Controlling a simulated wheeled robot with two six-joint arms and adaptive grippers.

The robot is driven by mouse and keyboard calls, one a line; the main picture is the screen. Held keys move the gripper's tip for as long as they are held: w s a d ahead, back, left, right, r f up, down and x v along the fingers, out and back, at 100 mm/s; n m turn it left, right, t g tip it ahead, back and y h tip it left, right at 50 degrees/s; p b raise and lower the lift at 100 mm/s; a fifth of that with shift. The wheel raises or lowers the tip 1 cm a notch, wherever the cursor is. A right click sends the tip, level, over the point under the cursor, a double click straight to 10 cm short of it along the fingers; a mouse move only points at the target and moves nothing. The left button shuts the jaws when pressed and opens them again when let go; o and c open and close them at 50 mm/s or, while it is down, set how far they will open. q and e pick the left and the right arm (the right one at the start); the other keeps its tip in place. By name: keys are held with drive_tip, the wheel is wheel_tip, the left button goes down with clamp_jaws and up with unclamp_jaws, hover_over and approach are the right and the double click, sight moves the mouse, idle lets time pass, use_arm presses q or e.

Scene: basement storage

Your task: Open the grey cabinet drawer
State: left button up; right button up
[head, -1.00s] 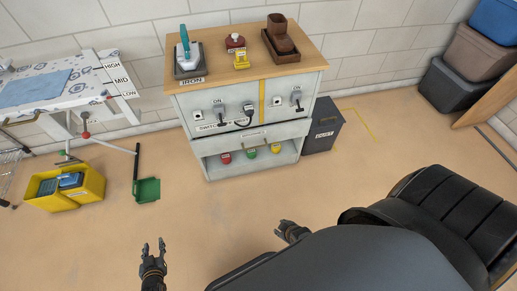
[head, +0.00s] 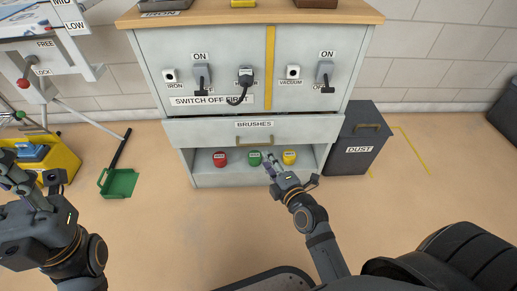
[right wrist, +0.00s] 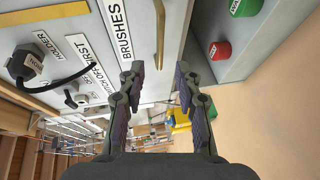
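The grey cabinet (head: 152,70) stands ahead in the head view. Its wide drawer (head: 195,132), labelled BRUSHES, has a brass bar handle (head: 254,143). My right gripper (head: 270,162) is just below and in front of the handle. In the right wrist view my right gripper (right wrist: 158,80) is open and empty, and the handle (right wrist: 160,30) lies ahead, in line with the gap between the fingers. My left gripper (head: 30,168) is at the left edge, away from the cabinet; it looks open and empty, partly cropped.
A DUST bin (head: 355,150) stands right of the cabinet. A green dustpan (head: 118,183) and yellow crate (head: 62,160) are left. Floor in front is clear.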

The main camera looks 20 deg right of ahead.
sight(255, 145)
drive_tip(key=b+x, duration=0.2)
drive_tip(key=x, duration=0.8)
drive_tip(key=shift+w+b, duration=0.2)
drive_tip(key=shift+b, duration=0.2)
clamp_jaws()
